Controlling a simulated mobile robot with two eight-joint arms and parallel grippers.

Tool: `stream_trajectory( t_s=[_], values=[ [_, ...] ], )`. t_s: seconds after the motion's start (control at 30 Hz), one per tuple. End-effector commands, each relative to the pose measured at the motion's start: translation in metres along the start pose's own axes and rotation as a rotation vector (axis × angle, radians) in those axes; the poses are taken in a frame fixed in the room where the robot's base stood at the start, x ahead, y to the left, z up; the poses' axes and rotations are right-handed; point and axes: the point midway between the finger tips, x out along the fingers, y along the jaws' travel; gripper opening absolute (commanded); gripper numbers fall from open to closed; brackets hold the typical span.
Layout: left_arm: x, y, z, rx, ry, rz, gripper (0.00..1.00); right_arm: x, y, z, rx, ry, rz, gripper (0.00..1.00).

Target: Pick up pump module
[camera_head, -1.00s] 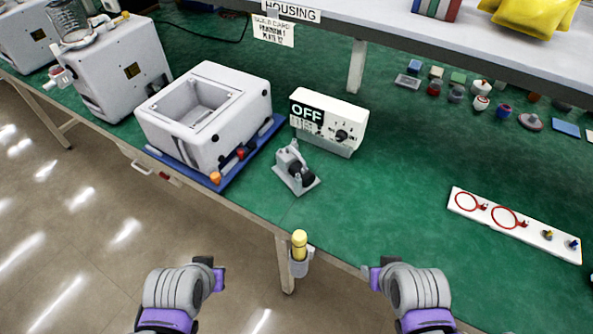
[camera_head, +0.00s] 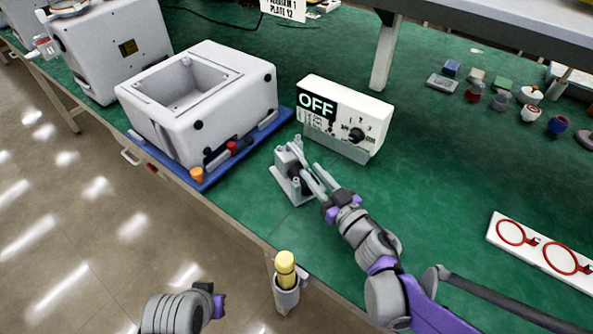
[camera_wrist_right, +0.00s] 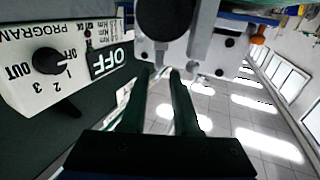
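The pump module (camera_head: 288,178), a small grey bracket-like unit on a flat base, stands on the green bench top in front of the OFF control box. My right gripper (camera_head: 308,170) reaches in from the lower right, with its two fingers apart and their tips close to the module. In the right wrist view the fingers (camera_wrist_right: 162,75) point at the module's grey body (camera_wrist_right: 200,45) and dark round part (camera_wrist_right: 168,17). Whether they touch it is unclear. My left gripper (camera_head: 218,306) is low in front of the bench, away from the module; its fingers are not clear.
The control box (camera_head: 343,115) is just behind the module. A white housing (camera_head: 215,110) on a blue tray (camera_head: 207,184) stands to the left. A yellow-topped holder (camera_head: 286,285) is at the front edge. A white plate with red rings (camera_head: 540,240) lies at right.

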Motion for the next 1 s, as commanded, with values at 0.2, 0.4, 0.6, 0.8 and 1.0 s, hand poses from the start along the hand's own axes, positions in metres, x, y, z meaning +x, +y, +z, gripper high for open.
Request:
stream_trajectory(
  t_s=[0.2, 0.4, 0.6, 0.8, 1.0],
  values=[
    [0.001, 0.000, 0.000, 0.000, 0.000, 0.000, 0.00, 0.032, 0.000, -0.001, 0.000, 0.000, 0.001, 0.30],
    [0.002, 0.000, 0.001, 0.000, -0.001, 0.000, 0.00, 0.048, 0.001, 0.001, -0.001, 0.000, 0.002, 0.30],
    [0.003, 0.000, 0.001, 0.000, -0.001, 0.000, 0.00, 0.078, 0.003, 0.003, 0.000, 0.000, 0.002, 0.30],
    [0.003, 0.000, 0.001, 0.000, -0.001, 0.000, 0.00, 0.090, 0.003, 0.002, -0.001, 0.000, 0.003, 0.30],
    [0.003, 0.000, 0.001, 0.000, -0.001, 0.000, 0.00, 0.089, 0.003, 0.002, -0.001, 0.000, 0.004, 0.24]
  ],
)
